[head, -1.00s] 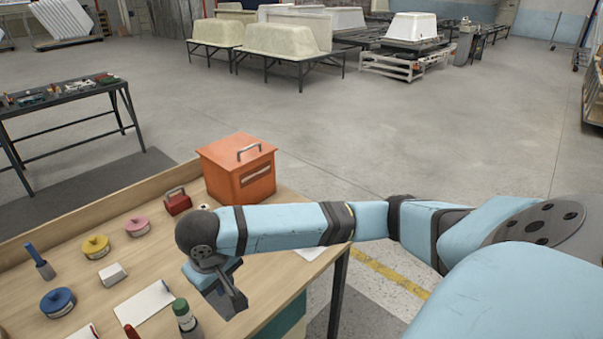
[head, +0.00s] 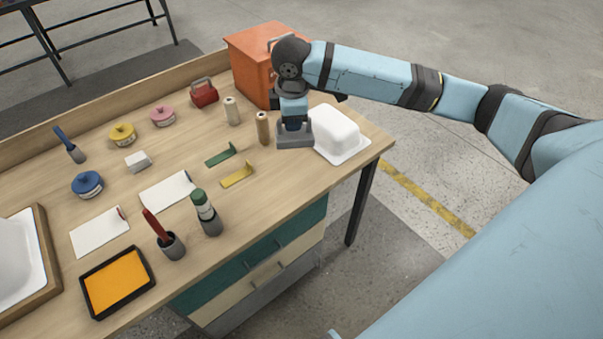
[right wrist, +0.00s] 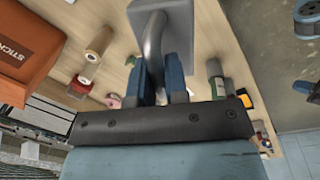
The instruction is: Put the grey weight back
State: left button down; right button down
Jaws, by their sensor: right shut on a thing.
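The grey weight (head: 294,139) is a dark grey block with a curved handle. My right gripper (head: 293,122) is shut on its handle, at the right end of the workbench in the head view. In the right wrist view the weight (right wrist: 172,22) shows beyond the two blue fingers of the right gripper (right wrist: 163,75), with the handle between them. The block appears close beside the white tub shell model (head: 335,128); I cannot tell whether it touches the bench. My left gripper is not in view.
The wooden workbench (head: 290,195) holds two thread spools (head: 262,128), an orange box (head: 250,68), green and yellow brackets (head: 238,175), a green-capped bottle (head: 206,212) and several tins. A white shell in a wooden frame (head: 43,255) is at the left. The front right bench top is clear.

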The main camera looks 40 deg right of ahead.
jog(key=w+d+r+n+b, duration=0.1)
jog(key=w+d+n, duration=0.25)
jog(key=n, duration=0.25)
jog(key=shift+y, duration=0.3)
jog(key=f, duration=1.3)
jog(key=d+f, duration=0.1)
jog(key=f, duration=0.6)
jog(key=shift+b, duration=0.35)
jog(key=c, duration=1.2)
grip_release()
jog(key=shift+s+f, duration=0.1)
jog(key=shift+o, duration=0.4)
